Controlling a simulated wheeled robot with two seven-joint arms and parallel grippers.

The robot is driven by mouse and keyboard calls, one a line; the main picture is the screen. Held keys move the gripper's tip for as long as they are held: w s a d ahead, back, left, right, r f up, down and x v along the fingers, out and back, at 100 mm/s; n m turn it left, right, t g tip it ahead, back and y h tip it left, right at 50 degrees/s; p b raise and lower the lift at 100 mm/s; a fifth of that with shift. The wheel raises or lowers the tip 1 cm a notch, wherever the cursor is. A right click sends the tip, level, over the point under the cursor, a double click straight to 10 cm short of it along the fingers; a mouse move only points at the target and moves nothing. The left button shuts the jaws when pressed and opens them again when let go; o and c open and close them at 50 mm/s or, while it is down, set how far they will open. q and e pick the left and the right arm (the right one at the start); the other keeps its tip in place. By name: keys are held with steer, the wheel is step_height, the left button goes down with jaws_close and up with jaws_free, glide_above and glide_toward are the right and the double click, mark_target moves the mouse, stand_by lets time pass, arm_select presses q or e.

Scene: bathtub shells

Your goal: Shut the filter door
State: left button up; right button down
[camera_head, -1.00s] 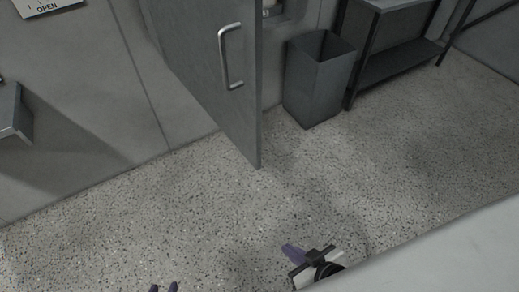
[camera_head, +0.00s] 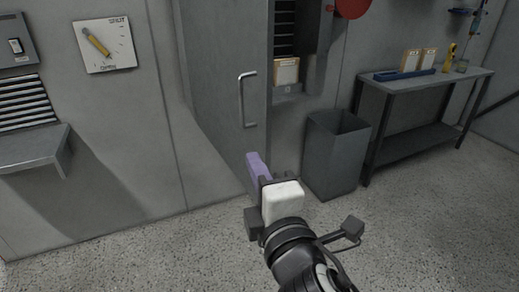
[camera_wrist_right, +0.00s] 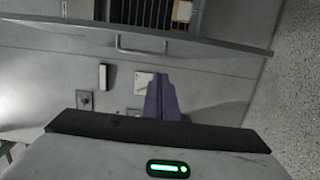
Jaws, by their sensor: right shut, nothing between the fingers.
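The filter door (camera_head: 215,75) is a grey panel standing open in the head view, swung out from the wall. Its metal bar handle (camera_head: 242,100) is upright near the free edge. Behind it the opening (camera_head: 286,30) shows dark slats and a boxed item. My right gripper (camera_head: 256,162) has purple fingers, shut and empty. In the head view it appears below the handle, in front of the door's lower part; I cannot tell whether it touches. The wrist view shows its fingers (camera_wrist_right: 162,98) below the handle (camera_wrist_right: 143,46) and door edge (camera_wrist_right: 200,40). My left gripper is out of view.
A grey bin (camera_head: 335,155) stands right of the door, beside a metal table (camera_head: 425,85) with boxes and a blue tray. A dial plate (camera_head: 104,45) and a small shelf (camera_head: 35,147) are on the left wall.

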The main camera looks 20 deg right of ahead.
mark_target(262, 134)
steer(key=w+d, duration=0.1)
steer(key=w, duration=0.2)
steer(key=w+d+p, duration=0.1)
steer(key=w+d, duration=0.1)
steer(key=w, duration=0.1)
steer(key=w+d, duration=0.2)
steer(key=w, duration=0.2)
steer(key=shift+d+r, duration=0.1)
steer(key=shift+d, duration=0.05)
